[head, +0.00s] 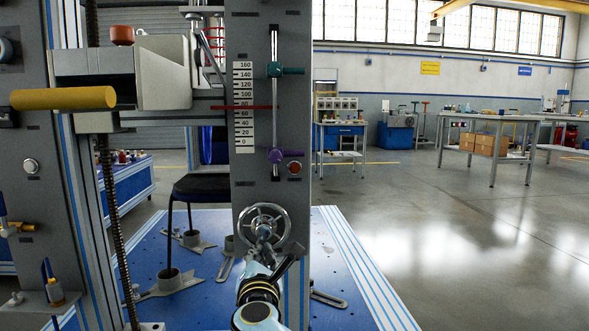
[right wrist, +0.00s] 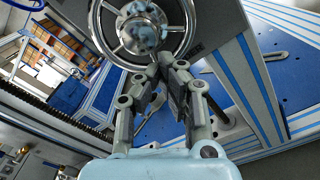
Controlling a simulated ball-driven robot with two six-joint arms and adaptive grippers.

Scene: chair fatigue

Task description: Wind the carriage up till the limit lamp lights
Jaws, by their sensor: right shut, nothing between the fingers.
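The grey carriage (head: 160,75) sits on the upright frame, with a yellow roller (head: 63,98) on its front. A round red lamp (head: 294,168) on the column looks dull. The spoked metal handwheel (head: 264,229) is low on the column; it also fills the top of the right wrist view (right wrist: 143,28). My right gripper (head: 267,257) is at the wheel's lower part, fingers shut and empty, tips (right wrist: 170,62) close to its rim; contact is unclear. My left gripper is out of view.
A teal clamp (head: 285,71) and a purple clamp (head: 285,155) sit on a rod beside the scale. A black chair seat (head: 200,187) stands behind the column on the blue base plate (head: 205,290). The floor at right is clear up to the workbenches.

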